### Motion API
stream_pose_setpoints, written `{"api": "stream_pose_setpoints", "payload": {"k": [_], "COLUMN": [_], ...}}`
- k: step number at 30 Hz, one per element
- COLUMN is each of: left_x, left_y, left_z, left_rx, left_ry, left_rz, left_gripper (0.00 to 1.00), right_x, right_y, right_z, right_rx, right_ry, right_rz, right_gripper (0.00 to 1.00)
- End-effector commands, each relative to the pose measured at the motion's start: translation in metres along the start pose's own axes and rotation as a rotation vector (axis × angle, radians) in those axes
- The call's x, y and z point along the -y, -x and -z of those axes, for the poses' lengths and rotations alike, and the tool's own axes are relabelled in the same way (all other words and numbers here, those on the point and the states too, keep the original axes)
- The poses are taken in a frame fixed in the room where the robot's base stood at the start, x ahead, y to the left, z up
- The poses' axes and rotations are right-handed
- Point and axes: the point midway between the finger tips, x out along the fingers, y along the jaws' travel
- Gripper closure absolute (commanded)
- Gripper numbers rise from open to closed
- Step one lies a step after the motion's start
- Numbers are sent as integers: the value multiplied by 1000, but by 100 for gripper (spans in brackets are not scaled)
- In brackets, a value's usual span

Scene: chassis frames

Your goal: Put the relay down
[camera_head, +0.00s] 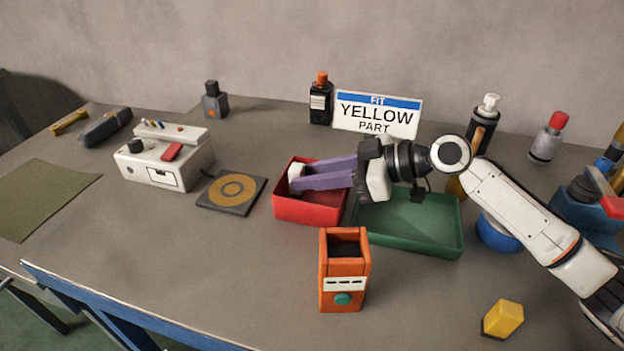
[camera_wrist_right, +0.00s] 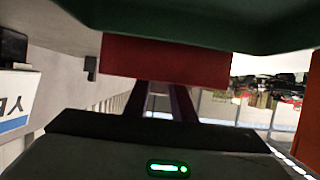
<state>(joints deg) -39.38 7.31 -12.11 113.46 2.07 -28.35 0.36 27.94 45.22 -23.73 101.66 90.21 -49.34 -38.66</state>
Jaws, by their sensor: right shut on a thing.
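My right gripper (camera_head: 308,176) reaches in from the right, with its long purple fingers slanting down over the red tray (camera_head: 311,212). It is shut on a small whitish block (camera_head: 296,174), which I take to be the relay. The block shows at the fingertips, over or inside the left part of the red tray; I cannot tell if it touches the floor of the tray. In the right wrist view the dark fingers run behind the red tray wall (camera_wrist_right: 165,62), and the block cannot be made out. My left gripper is not in view.
A green tray (camera_head: 412,242) adjoins the red one on the right. An orange holder (camera_head: 344,270) stands in front, a yellow block (camera_head: 502,319) at front right. A sign reading "FIT YELLOW PART" (camera_head: 377,113) stands behind. A dark pad (camera_head: 232,193) and white device (camera_head: 165,160) are left. The front-left table is clear.

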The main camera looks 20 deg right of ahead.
Motion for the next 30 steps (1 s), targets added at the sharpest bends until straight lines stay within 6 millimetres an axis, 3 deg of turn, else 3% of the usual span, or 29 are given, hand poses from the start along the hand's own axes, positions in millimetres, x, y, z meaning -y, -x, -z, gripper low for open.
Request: {"api": "stream_pose_setpoints", "payload": {"k": [2,11,12,15,26,30], "left_x": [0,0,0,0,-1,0], "left_y": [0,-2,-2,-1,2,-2], "left_z": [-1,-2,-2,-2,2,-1], "left_rx": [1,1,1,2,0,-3], "left_ry": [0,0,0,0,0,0], "left_rz": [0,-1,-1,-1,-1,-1], "left_gripper": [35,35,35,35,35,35], "right_x": [0,0,0,0,0,-1], "right_y": [-3,-5,-5,-4,-3,15], "right_z": [-8,-11,-11,-10,-6,-11], "right_rx": [0,-1,0,0,0,2], "right_ry": [-3,0,0,0,0,0], "right_rz": [0,0,0,0,0,-3], "right_gripper": [100,100,75,58,58,58]}}
